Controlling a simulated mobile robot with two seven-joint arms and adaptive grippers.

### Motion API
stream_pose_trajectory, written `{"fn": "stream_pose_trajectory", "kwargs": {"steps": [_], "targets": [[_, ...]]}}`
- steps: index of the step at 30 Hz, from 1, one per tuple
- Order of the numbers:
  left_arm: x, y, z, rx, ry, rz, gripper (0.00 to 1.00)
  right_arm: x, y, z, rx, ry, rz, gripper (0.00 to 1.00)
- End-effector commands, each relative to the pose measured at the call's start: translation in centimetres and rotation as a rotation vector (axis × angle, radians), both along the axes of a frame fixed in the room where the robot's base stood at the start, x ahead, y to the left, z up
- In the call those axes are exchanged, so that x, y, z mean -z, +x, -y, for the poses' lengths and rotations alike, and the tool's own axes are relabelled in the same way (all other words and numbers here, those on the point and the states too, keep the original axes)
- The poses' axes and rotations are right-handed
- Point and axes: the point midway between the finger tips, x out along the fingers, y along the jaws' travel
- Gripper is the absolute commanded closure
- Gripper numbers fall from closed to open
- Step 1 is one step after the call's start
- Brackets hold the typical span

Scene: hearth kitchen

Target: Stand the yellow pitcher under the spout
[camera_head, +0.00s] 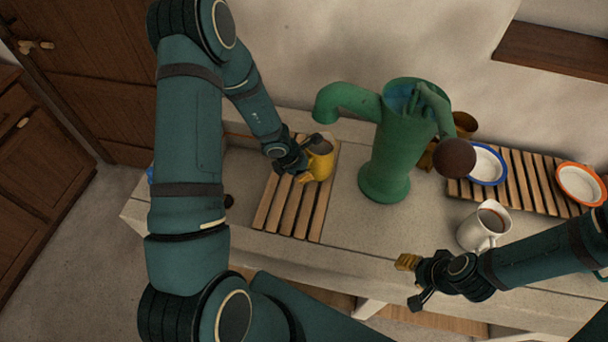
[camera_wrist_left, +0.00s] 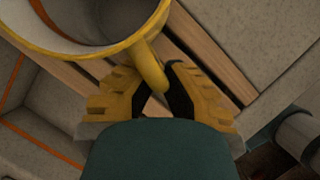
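The yellow pitcher (camera_head: 319,165) is over the wooden slatted rack (camera_head: 290,215), near the spout (camera_head: 329,110) of the green pump (camera_head: 388,165). Whether the pitcher's base touches the slats is hard to tell. My left gripper (camera_head: 300,167) is at the pitcher's handle. In the left wrist view the handle (camera_wrist_left: 150,68) lies between the fingers (camera_wrist_left: 160,92), which look closed on it; the pitcher's rim (camera_wrist_left: 100,50) and grey inside show above. My right gripper (camera_head: 411,283) is open and empty at the counter's front.
A white jug (camera_head: 484,228) with dark contents stands near my right arm. A blue-rimmed bowl (camera_head: 487,165) and an orange-rimmed bowl (camera_head: 580,184) sit on a second slatted rack (camera_head: 530,175). The pump's handle ends in a brown knob (camera_head: 454,158). The counter in front of the pump is clear.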

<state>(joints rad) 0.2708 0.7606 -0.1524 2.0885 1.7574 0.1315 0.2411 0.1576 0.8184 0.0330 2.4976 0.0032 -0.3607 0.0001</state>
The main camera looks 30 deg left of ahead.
Motion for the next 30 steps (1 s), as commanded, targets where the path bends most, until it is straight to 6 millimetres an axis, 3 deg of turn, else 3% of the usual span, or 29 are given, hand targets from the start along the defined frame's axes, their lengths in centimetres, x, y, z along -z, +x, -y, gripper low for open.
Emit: {"fn": "stream_pose_trajectory", "kwargs": {"steps": [5,8,9,20,30], "targets": [[0.0,-0.1,-0.1,-0.001,0.001,-0.002,1.00,-0.1,0.0,0.0,0.000,0.000,0.001,0.53],[0.0,-0.1,-0.1,-0.002,0.001,-0.003,0.69,-0.1,0.0,0.0,0.000,0.000,0.001,0.53],[0.0,-0.1,-0.1,-0.002,0.001,-0.003,0.66,-0.1,0.0,0.0,0.000,0.000,0.001,0.53],[-0.5,-0.2,-0.2,-0.002,0.001,-0.002,0.66,-0.4,0.0,0.0,-0.001,0.000,0.001,0.53],[-5.0,-1.5,-1.3,-0.001,0.001,0.000,0.66,-2.7,0.1,0.0,-0.004,0.001,0.001,0.53]]}}
